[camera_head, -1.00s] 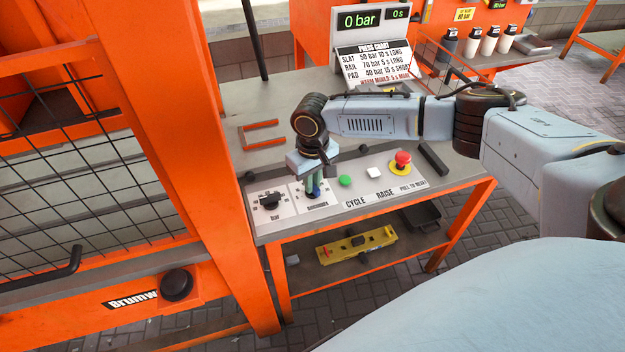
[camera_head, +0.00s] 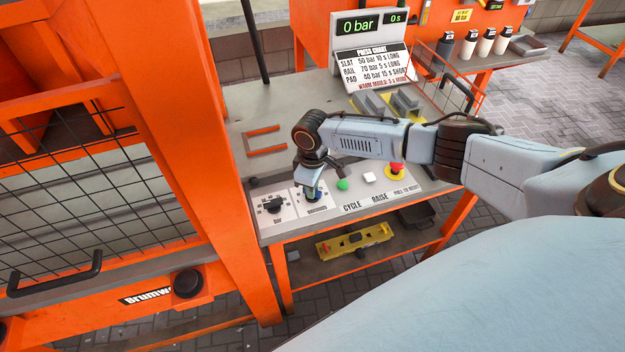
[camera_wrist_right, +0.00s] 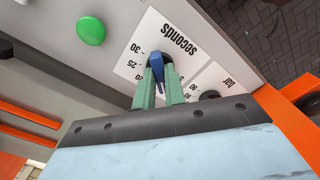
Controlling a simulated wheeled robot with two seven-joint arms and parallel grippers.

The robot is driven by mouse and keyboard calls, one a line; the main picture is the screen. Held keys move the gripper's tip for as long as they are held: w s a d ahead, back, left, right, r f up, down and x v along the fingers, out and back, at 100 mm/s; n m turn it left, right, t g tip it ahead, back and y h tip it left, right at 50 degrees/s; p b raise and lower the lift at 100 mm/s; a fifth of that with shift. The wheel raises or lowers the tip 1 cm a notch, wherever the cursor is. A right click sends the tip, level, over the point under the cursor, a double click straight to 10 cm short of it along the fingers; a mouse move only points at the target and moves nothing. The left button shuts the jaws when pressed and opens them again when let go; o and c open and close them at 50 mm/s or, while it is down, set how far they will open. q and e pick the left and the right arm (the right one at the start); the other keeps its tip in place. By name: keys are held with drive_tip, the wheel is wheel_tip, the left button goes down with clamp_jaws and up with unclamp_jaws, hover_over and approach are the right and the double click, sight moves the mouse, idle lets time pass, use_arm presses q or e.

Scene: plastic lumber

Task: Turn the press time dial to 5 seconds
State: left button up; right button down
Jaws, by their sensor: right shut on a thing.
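The press time dial (camera_wrist_right: 156,66) is on a white plate lettered "seconds" (camera_wrist_right: 178,40), with marks 25 and 30 showing in the right wrist view. My right gripper (camera_wrist_right: 158,80) has its green fingers shut on the dial's knob, one on each side. The pointer's exact setting is hidden by the fingers. In the head view my right gripper (camera_head: 313,192) points down onto the seconds plate, mostly covering the dial. The display (camera_head: 370,22) reads 0 bar and 0 s. My left gripper is not in view.
The bar dial (camera_head: 272,204) sits just left of the seconds plate. To the right are a green cycle button (camera_head: 342,184), a white raise button (camera_head: 369,177) and a red stop button (camera_head: 397,169). A press chart (camera_head: 373,67) stands behind.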

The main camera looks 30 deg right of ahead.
drive_tip(key=n+p, duration=0.1)
drive_tip(key=n, duration=0.2)
drive_tip(key=shift+n, duration=0.3)
drive_tip(key=n, duration=0.4)
drive_tip(key=shift+p, duration=0.3)
drive_tip(key=shift+n, duration=0.4)
drive_tip(key=c, duration=1.5)
unclamp_jaws()
drive_tip(key=shift+o, duration=0.2)
drive_tip(key=shift+r, duration=0.1)
wheel_tip(320, 180, up, 13)
drive_tip(key=p, duration=0.1)
drive_tip(key=shift+r, duration=0.15)
